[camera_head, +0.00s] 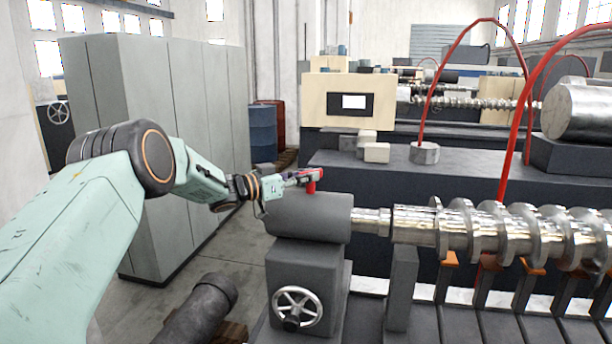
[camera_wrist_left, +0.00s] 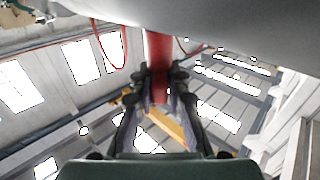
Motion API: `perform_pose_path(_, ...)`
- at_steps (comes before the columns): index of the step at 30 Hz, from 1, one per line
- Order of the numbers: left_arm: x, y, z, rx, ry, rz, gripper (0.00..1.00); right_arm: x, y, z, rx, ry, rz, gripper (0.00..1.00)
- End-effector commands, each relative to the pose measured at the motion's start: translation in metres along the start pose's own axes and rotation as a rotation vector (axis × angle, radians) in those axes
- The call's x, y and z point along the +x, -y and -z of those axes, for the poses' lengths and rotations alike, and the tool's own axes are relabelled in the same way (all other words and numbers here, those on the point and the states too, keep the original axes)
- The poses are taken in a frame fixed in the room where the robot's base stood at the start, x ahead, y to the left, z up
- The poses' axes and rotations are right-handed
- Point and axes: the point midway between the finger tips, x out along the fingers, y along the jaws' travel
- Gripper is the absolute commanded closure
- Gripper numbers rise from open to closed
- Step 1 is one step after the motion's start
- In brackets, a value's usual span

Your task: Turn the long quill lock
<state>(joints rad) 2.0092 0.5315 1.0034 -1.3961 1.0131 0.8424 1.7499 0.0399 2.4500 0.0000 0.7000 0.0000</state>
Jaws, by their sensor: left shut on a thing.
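The quill lock is a small red lever (camera_head: 311,184) on top of the grey cylindrical tailstock (camera_head: 322,215) in the head view. My left gripper (camera_head: 306,176) reaches in from the left and is shut on the red lever, just above the tailstock body. In the left wrist view the red lever (camera_wrist_left: 158,50) runs down between the two dark fingers (camera_wrist_left: 160,88), which close on it from both sides. The grey tailstock body fills the top of that view. The lever's far end is partly hidden by the fingers. My right gripper is not in view.
A handwheel (camera_head: 297,308) is on the tailstock's front. A large shiny screw (camera_head: 480,232) extends right from the quill. Grey cabinets (camera_head: 150,110) stand behind my left arm. A dark cylinder (camera_head: 200,308) lies low at the front. Red hoses (camera_head: 512,145) arch at the right.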

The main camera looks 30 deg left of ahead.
Motion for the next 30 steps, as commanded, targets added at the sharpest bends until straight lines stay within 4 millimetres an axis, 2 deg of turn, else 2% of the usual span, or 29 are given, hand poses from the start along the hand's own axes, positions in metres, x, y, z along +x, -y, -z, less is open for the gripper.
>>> perform_pose_path(1,0.0000,0.0017,0.0071,0.003,-0.013,0.001,1.00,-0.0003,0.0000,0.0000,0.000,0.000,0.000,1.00)
perform_pose_path(10,0.0002,0.0018,0.0079,0.004,-0.015,0.001,1.00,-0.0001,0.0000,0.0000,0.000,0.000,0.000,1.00)
perform_pose_path(11,0.0002,0.0019,0.0080,0.004,-0.015,0.001,0.84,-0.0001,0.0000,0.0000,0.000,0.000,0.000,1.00)
perform_pose_path(19,0.0001,0.0011,0.0044,0.002,-0.009,0.001,0.62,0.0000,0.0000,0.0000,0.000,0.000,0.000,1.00)
perform_pose_path(30,-0.0053,0.0016,0.0029,0.001,-0.005,0.002,0.62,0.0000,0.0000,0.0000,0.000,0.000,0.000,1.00)
